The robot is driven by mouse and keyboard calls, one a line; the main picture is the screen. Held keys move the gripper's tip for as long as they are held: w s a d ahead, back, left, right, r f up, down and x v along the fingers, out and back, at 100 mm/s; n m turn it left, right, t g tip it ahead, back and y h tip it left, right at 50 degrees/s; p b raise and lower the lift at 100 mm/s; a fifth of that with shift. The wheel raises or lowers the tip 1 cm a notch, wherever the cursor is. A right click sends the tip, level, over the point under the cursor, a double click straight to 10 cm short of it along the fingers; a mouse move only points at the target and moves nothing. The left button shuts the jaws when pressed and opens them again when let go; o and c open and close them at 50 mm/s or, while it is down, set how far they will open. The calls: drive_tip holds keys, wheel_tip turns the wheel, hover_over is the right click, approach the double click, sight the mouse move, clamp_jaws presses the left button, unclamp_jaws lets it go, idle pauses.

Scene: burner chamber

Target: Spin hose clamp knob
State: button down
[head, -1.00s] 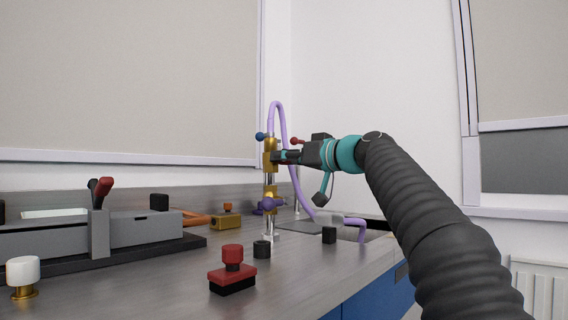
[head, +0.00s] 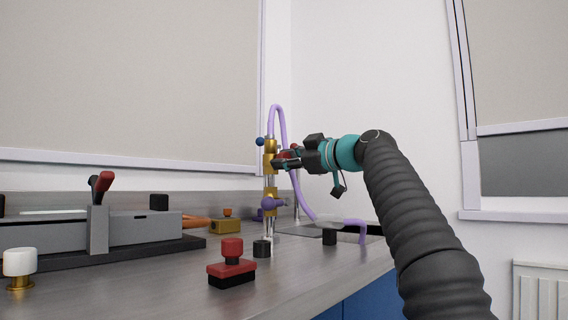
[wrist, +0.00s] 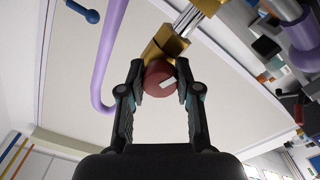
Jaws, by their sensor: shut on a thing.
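A red round knob (wrist: 159,84) with a white mark sits at the end of a brass fitting (wrist: 163,47) in the wrist view. My gripper (wrist: 160,73) has one finger on each side of the knob and is shut on it. In the head view my gripper (head: 284,158) reaches from the right to the upper brass block (head: 270,152) on the upright metal stand. The fingers hide most of the knob there. A purple hose (head: 277,107) loops above the stand and comes down behind my gripper.
A blue ball-ended handle (head: 260,141) is left of the upper brass block. A purple knob (head: 271,203) is lower on the stand. A red-and-black block (head: 231,273), black cylinders (head: 262,248) and a grey apparatus (head: 140,230) stand on the bench. The bench front is mostly clear.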

drive_tip(key=n, duration=0.5)
drive_tip(key=shift+n, duration=0.8)
drive_tip(key=n, duration=0.6)
drive_tip(key=shift+f, duration=0.1)
drive_tip(key=shift+c, duration=2.4)
unclamp_jaws()
